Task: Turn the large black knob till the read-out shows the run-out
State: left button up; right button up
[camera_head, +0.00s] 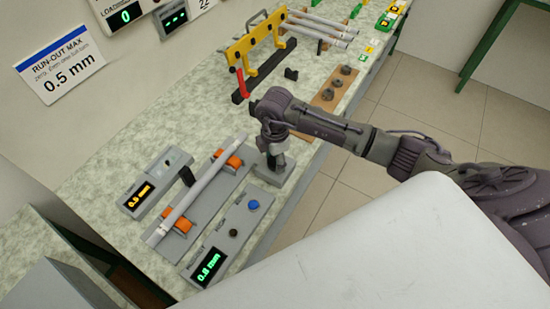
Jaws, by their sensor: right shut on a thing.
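A grey control box (218,238) lies along the front of the bench. Its green read-out (209,266) seems to show 0.8 mm. My right gripper (277,161) points down at the far end of this box and is shut on the large black knob, which the fingers mostly hide. A rod (200,195) lies on orange rollers (182,220) just behind the box. A second grey unit (156,185) to the left has a yellow read-out (140,195) that seems to show 0.5 mm. My left gripper is not in view.
The box also carries a small dark knob (233,232) and a blue button (253,205). A wall sign (60,66) reads "RUN-OUT MAX 0.5 mm". A yellow fixture with a red handle (243,84) and several dark round parts on a brown board (325,98) stand farther back.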

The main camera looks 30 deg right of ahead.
jog(key=shift+w+r, duration=0.1)
jog(key=o, duration=1.2)
jog(key=shift+c, duration=0.2)
notch_tip(320, 180, up, 12)
